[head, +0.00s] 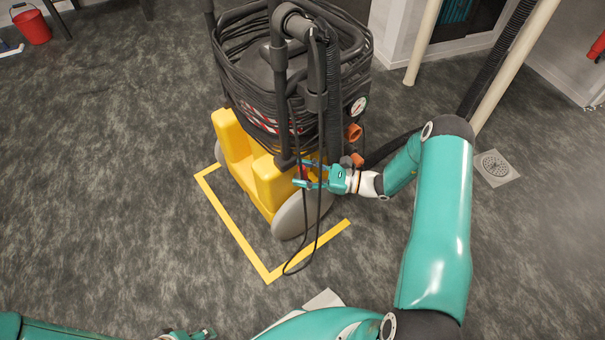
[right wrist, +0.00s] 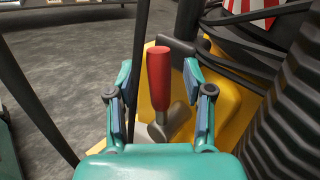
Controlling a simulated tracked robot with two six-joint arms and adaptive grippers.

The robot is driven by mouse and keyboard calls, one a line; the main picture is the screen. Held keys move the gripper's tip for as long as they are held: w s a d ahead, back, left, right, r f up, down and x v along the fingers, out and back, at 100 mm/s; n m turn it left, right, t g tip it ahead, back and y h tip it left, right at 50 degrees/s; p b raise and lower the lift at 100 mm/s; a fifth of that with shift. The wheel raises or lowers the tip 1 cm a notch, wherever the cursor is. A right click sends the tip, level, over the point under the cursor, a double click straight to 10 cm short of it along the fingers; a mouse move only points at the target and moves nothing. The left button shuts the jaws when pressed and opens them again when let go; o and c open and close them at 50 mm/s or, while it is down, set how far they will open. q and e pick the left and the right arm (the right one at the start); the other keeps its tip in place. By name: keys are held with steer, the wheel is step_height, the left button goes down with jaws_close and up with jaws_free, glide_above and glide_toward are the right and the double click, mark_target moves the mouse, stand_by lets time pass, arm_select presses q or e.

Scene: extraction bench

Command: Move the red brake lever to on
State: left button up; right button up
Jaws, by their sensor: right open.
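The red brake lever (right wrist: 159,78) stands nearly upright in the right wrist view, with a red grip on a grey metal stem. It is at the yellow base of the extraction machine (head: 265,178). My right gripper (head: 303,176) is open beside the machine's wheel. In the right wrist view its two fingers stand on either side of the lever, with gaps showing between them and the red grip. In the head view the gripper mostly hides the lever. My left gripper (head: 195,333) shows only partly at the bottom edge, and its jaws are unclear. No on marking is readable.
Black cables (head: 250,100) wrap the machine, and a loose loop hangs past the wheel (head: 298,214). A thin dark cable runs close to the left finger in the right wrist view. A ribbed hose (right wrist: 280,125) is at right. Yellow tape (head: 240,240) marks the floor.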

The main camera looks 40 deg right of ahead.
jaws_close()
stand_by(0.3)
